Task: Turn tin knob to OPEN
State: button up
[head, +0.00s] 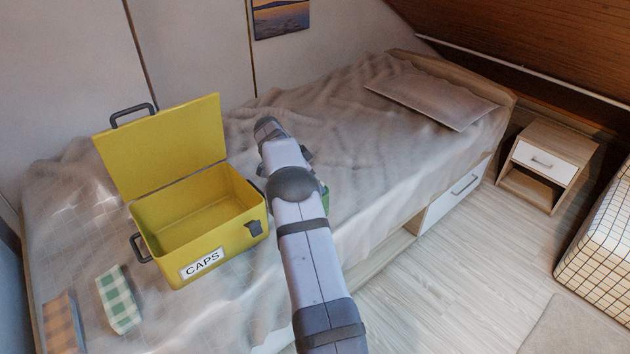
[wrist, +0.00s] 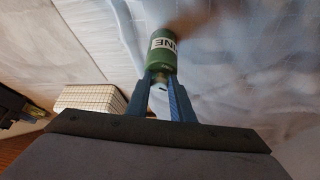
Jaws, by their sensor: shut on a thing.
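The tin is a green cylinder (wrist: 163,52) with a white label ending in "INE", seen in the wrist view just beyond my fingertips. My gripper (wrist: 161,78) is shut on the small brass-coloured knob (wrist: 161,80) at the tin's near end. The fingers hide much of the knob, and no OPEN mark or pointer can be read. In the head view only a sliver of green (head: 325,196) shows beside my arm, probably the tin. My arm hides the gripper there.
A yellow box (head: 236,239) labelled CAPS stands open on the bed (head: 330,110), left of my arm. A green checked cloth (head: 119,300) and an orange checked cloth (head: 62,325) lie at lower left. A pillow (head: 430,98) and bedside cabinet (head: 548,163) are at right.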

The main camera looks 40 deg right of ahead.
jog(key=shift+m+g+p, duration=0.3)
jog(key=shift+m+p, duration=0.2)
jog(key=shift+p, duration=0.2)
jog(key=o, duration=0.9)
jog(key=shift+r, duration=0.15)
jog(key=shift+v, duration=3.6)
